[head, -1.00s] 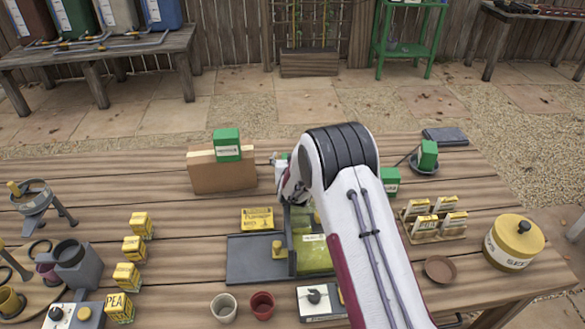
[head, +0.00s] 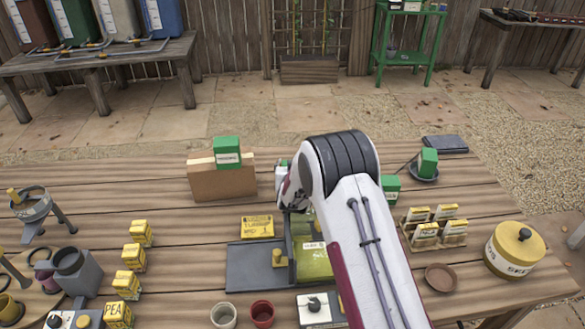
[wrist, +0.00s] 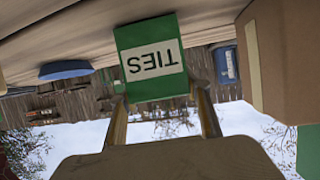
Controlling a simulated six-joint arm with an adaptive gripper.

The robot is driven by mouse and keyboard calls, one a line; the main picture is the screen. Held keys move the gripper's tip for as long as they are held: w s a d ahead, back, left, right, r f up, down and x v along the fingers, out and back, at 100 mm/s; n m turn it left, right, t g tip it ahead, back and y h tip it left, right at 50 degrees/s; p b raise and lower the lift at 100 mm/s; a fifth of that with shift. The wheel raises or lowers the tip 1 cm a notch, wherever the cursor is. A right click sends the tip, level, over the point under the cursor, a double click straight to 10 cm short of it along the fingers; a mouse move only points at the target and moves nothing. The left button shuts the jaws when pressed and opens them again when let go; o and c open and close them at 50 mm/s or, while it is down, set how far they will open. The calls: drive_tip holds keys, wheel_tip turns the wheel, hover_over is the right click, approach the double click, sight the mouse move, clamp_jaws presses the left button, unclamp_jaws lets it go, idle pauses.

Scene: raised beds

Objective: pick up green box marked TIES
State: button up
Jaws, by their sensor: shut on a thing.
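The green box marked TIES (wrist: 150,62) shows in the wrist view with a white label, its lettering upside down. My gripper (wrist: 162,92) has one finger at each side of the box and is shut on it. In the head view my arm hides most of the gripper. A small green patch (head: 284,162) beside the arm may be part of the box; its label cannot be read there. I cannot tell whether the box touches the table.
A tan block (head: 222,182) with a green box (head: 227,151) on top stands to the left; the block also shows close at the right in the wrist view (wrist: 280,60). Green boxes (head: 390,187) (head: 428,162) stand right of my arm.

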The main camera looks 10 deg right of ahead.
drive_tip(key=shift+r, duration=4.9)
